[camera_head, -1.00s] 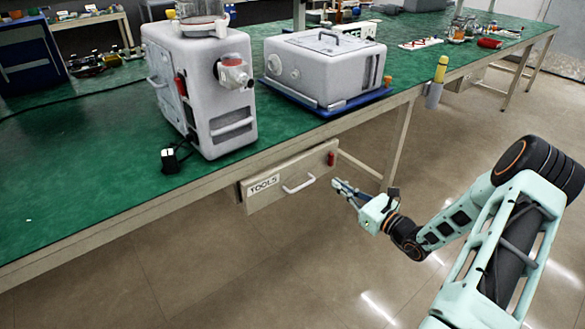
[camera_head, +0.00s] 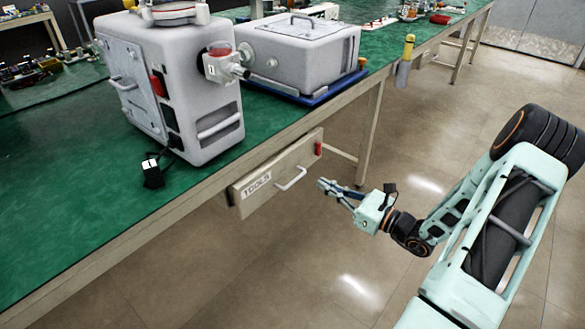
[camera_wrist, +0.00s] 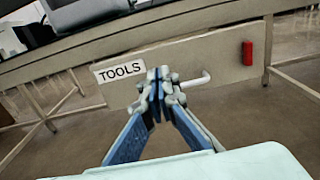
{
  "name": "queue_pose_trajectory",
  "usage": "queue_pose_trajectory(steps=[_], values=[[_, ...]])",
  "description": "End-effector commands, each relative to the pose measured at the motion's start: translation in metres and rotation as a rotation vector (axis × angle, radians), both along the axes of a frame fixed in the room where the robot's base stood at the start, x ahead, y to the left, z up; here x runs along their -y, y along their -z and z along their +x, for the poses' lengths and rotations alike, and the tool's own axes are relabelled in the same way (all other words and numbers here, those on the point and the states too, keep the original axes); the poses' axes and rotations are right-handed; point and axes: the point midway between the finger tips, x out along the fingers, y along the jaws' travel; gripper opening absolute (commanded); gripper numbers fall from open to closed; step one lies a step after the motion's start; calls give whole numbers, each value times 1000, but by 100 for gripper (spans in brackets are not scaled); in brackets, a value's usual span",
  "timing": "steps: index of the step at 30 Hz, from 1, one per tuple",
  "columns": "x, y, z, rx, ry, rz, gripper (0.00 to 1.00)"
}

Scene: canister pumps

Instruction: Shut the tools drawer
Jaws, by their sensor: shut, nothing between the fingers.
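The tools drawer (camera_head: 262,188) hangs under the green bench's front edge. It has a beige front, a white TOOLS label and a red piece at its right end. Its front stands slightly out from the bench. It also shows in the wrist view (camera_wrist: 205,58), straight ahead. The white handle (camera_head: 292,178) is a curved bar at the middle of the front. My gripper (camera_head: 322,185) is shut and empty, to the right of the handle and apart from it in the head view. In the wrist view its fingertips (camera_wrist: 157,80) cover the left part of the handle.
The green bench (camera_head: 60,235) runs along the left, with a grey pump machine (camera_head: 180,85) and a grey case on a blue tray (camera_head: 300,58) on top. A bench leg (camera_head: 370,135) stands beyond the drawer. The floor (camera_head: 240,280) before the drawer is clear.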

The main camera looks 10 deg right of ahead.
Motion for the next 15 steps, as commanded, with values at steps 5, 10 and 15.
queue_pose_trajectory(steps=[5, 10, 15], values=[[-13, 1, 16, 1, -4, 0, 0], [-34, 2, 44, 3, -5, 0, 0], [-54, 3, 74, 1, -3, -2, 0]])
